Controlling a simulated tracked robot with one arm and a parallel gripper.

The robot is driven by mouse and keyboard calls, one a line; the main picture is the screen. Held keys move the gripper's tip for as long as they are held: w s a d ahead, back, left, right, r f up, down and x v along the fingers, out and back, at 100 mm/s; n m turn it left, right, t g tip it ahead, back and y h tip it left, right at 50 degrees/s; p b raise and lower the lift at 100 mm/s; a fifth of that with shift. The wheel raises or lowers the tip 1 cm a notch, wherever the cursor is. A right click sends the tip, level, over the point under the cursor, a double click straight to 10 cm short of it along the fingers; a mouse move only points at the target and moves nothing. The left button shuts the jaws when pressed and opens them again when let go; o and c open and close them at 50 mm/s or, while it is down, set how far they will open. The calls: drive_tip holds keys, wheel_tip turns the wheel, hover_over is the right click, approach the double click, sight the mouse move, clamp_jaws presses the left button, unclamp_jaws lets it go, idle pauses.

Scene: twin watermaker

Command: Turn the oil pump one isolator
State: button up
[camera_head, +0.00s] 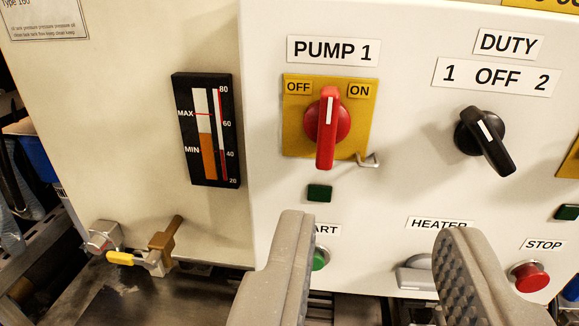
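The pump one isolator is a red rotary knob (326,128) on a yellow plate (290,140) marked OFF at upper left and ON at upper right. A PUMP 1 label (333,50) is above it. The knob's handle stands close to upright in the picture, with its white mark at the top, between the OFF and ON words. My gripper (372,228) is at the bottom of the view. Its two grey fingers are wide apart with nothing between them. The fingertips appear below the isolator and are not touching it. The fingers partly cover the START label (328,229).
The black DUTY knob (485,140) is to the right, a red STOP button (530,276) at lower right. A level gauge (206,130) and a yellow-handled valve (140,259) are to the left.

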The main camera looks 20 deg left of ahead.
sight(328, 130)
drive_tip(key=shift+y, duration=0.5)
drive_tip(key=x, duration=0.4)
drive_tip(key=f+x, duration=0.1)
drive_tip(key=x, duration=0.4)
drive_tip(key=a+b+x, duration=0.1)
drive_tip(key=x, duration=0.4)
drive_tip(key=shift+a+f, duration=0.1)
drive_tip(key=shift+f, duration=0.3)
clamp_jaws()
